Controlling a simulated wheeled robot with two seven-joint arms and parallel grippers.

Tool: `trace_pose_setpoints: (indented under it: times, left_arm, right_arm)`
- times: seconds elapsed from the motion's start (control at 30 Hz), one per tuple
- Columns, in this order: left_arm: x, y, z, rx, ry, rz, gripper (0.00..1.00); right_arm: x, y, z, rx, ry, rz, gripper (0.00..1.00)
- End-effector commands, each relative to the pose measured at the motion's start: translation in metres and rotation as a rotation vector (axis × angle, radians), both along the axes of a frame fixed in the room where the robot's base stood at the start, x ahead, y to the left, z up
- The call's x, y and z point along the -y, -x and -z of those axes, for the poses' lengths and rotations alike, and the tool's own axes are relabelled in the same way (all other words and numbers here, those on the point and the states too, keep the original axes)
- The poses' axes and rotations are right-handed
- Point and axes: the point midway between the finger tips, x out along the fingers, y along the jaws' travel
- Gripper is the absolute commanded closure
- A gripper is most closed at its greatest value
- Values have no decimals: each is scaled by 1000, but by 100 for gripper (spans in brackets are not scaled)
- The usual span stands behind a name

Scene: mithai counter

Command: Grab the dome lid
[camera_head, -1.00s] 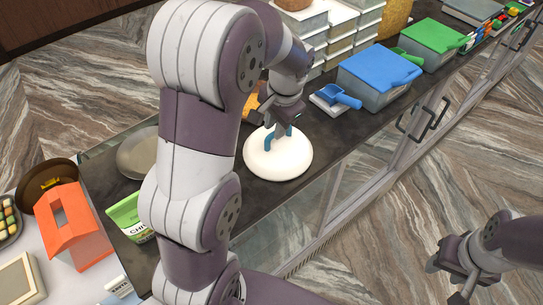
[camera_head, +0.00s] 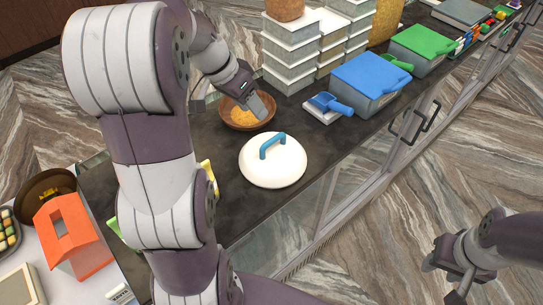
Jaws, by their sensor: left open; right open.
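The dome lid (camera_head: 272,166) is white and round with a blue arched handle (camera_head: 274,143) on top. It lies on the dark counter near its front edge, and nothing holds it. My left gripper (camera_head: 257,108) is open, above and behind the lid and apart from it, over a brown bowl (camera_head: 233,122) with orange-yellow contents. The gripper hides part of the bowl. My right gripper (camera_head: 454,276) is open and empty at the lower right, in front of the counter and far from the lid.
A blue-lidded bin (camera_head: 372,80), a small blue scoop on a white base (camera_head: 331,106) and stacked boxes (camera_head: 291,52) stand behind and right of the lid. An orange house-shaped carton (camera_head: 70,234) is at the left. The dark counter (camera_head: 318,146) is bare right of the lid.

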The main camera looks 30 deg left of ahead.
Motion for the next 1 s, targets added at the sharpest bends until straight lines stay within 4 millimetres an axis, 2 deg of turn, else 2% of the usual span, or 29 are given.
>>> trace_pose_setpoints:
  times: [0.03, 0.13, 0.23, 0.37, 0.47, 0.5, 0.57, 0.7, 0.9, 0.93, 1.0]
  left_arm:
    - [3, -3, 23, 1, -2, 10, 53]
    - [10, -10, 47, 0, -3, 11, 53]
    - [16, -15, 61, -1, -3, 11, 53]
    - [20, -19, 68, -1, -3, 9, 53]
    - [22, -21, 89, -4, -3, 9, 53]
    - [24, -22, 83, -7, 0, 9, 53]
    - [25, -23, 91, -8, -1, 7, 53]
    - [31, -29, 110, -4, -2, 7, 53]
    - [31, -30, 113, -2, -4, 7, 53]
    - [31, -30, 113, -2, -4, 7, 60]
    - [31, -30, 113, -2, -4, 7, 83]
  right_arm:
    - [0, 0, 23, -1, 0, 0, 57]
    - [0, 0, 50, -2, 0, 0, 57]
    - [0, 0, 67, -2, 0, 0, 57]
    - [0, 0, 75, -1, 0, 0, 57]
    - [0, 0, 95, -1, 0, 0, 57]
    - [0, 1, 78, -3, 0, 0, 57]
    - [0, 0, 66, -1, 0, 0, 57]
    - [0, 0, 64, 0, 0, 0, 57]
    - [0, 0, 66, -1, 0, 0, 57]
    - [0, 0, 66, -1, 0, 0, 57]
    - [0, 0, 66, -1, 0, 0, 57]
